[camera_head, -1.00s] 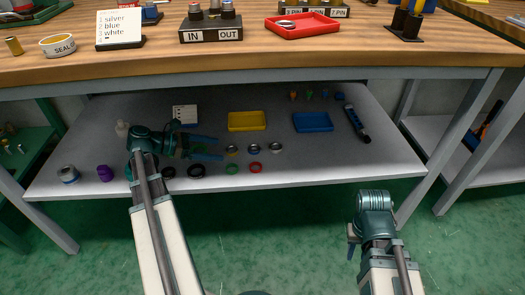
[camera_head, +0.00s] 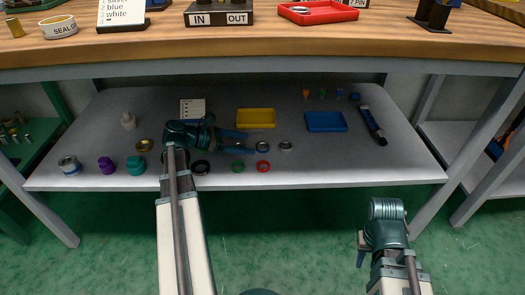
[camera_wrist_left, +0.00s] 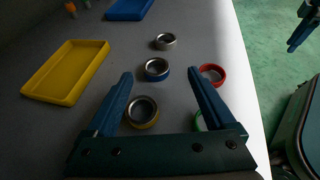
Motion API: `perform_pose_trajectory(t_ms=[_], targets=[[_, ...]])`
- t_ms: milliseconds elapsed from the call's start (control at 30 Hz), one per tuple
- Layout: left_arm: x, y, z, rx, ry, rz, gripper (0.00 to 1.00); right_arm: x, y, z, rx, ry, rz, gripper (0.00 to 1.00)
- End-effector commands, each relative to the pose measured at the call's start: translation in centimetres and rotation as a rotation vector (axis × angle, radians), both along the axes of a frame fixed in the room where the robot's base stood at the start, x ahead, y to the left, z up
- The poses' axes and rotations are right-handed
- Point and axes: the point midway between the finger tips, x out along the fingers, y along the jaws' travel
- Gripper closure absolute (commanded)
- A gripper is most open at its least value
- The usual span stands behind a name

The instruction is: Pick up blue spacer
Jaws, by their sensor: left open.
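The blue spacer (camera_wrist_left: 156,69), a metal ring with a blue lower band, lies on the grey shelf. It also shows in the head view (camera_head: 262,147), just right of my left gripper's tips. My left gripper (camera_head: 251,143) is open and empty over the shelf. In the left wrist view its fingertips (camera_wrist_left: 160,73) appear on either side of the blue spacer, with clear gaps. A yellow-banded spacer (camera_wrist_left: 142,111) appears between the fingers, nearer the palm; the head view does not show it clearly. My right gripper (camera_head: 361,248) hangs in front of the shelf; its jaws are unclear.
A silver spacer (camera_wrist_left: 165,41) lies just beyond the blue one. A red ring (camera_wrist_left: 212,74) and a partly hidden green ring (camera_wrist_left: 199,121) lie toward the shelf's front edge. A yellow tray (camera_head: 256,118) and a blue tray (camera_head: 326,122) sit behind. The bench top overhangs the shelf.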

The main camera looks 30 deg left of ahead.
Motion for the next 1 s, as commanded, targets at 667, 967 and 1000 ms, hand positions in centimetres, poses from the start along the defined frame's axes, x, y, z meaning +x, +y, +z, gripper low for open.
perform_pose_trajectory(t_ms=[667, 967, 1000], targets=[[3.8, -2.5, -3.1, 0.000, 0.000, -0.002, 0.12, 0.0, 0.0, -3.1, 0.000, 0.000, 0.000, 0.65], [3.9, -2.6, -3.0, 0.000, 0.000, 0.000, 0.24, 0.0, 0.0, -3.0, 0.000, 0.000, 0.000, 0.65], [3.9, -2.6, -3.0, 0.000, 0.000, 0.000, 0.32, 0.0, 0.0, -3.0, 0.000, 0.000, 0.000, 0.65]])
